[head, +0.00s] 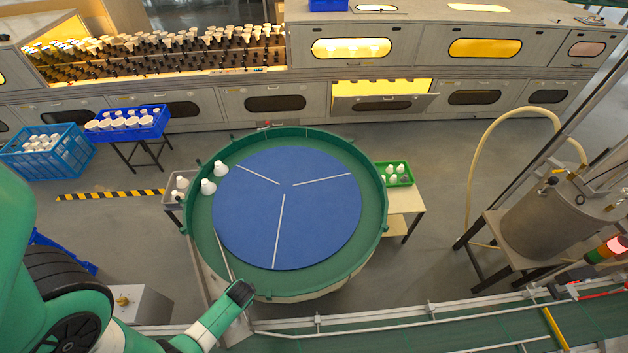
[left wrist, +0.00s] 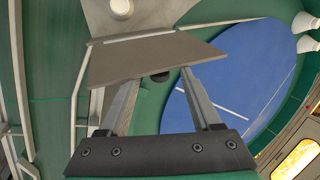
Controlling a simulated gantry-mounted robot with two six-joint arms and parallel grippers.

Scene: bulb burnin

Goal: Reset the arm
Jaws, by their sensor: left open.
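My left gripper (head: 240,292) is over the front left rim of the round turntable, above the pale metal chute (head: 207,278). In the left wrist view the gripper (left wrist: 158,78) is open, and I see nothing held in it. The turntable has a green rim (head: 374,186) and a blue disc (head: 325,215) with thin white dividers. Two white bulbs (head: 221,168) (head: 208,187) stand at the disc's left edge. White bulbs (left wrist: 306,21) also show at the right of the left wrist view. My right gripper is out of view.
A grey crate (head: 169,202) and a green tray (head: 409,179) with bulbs flank the turntable. Blue crates (head: 80,165) (head: 156,131) of bulbs stand at left. A conveyor (head: 400,338) with rails runs along the front. A metal tank (head: 545,225) stands at right.

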